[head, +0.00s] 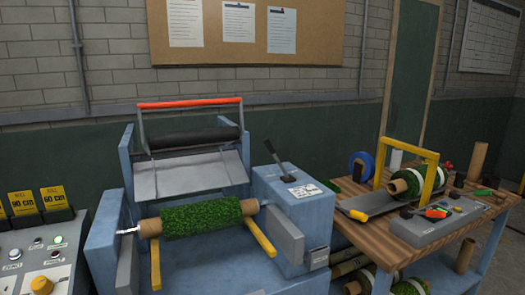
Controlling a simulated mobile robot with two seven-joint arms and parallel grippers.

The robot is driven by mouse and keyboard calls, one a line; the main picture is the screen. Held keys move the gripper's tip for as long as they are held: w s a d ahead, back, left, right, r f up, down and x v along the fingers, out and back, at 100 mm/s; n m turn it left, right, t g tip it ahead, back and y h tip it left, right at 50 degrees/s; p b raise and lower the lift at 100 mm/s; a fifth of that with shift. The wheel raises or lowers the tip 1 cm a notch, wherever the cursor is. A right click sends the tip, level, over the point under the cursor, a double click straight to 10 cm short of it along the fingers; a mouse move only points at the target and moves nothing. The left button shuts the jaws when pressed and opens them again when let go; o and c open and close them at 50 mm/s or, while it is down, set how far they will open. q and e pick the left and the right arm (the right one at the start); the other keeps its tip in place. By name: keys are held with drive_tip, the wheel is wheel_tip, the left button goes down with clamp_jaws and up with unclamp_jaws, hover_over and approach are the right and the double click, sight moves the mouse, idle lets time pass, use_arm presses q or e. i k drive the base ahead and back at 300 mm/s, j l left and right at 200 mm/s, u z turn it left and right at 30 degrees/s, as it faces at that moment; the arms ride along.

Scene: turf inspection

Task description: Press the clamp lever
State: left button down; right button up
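A black lever (273,158) stands on top of the blue housing (305,205) at the right side of the blue machine. It leans up and to the left, with a white label (304,190) beside its base. A raised bar with a red grip (190,103) spans the back of the machine above a black roller (194,139). I cannot read which of these is marked as the clamp. A turf roll on a cardboard core (203,220) lies across the machine between its side walls. Neither of my grippers shows in the head view.
A control panel (40,265) with buttons and a yellow knob stands at the left. A wooden bench (370,236) at the right holds a yellow frame (433,160), a small turf roll (405,186) and tools. A brick wall (40,80) is behind.

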sight(266, 140)
drive_tip(key=i+l+u, duration=0.2)
drive_tip(key=i+l, duration=0.2)
drive_tip(key=l, duration=0.2)
drive_tip(key=i+l+u, duration=0.1)
drive_tip(key=l, duration=0.25)
drive_tip(key=i+l, duration=0.2)
drive_tip(key=l+u, duration=0.05)
drive_tip(key=l, duration=0.05)
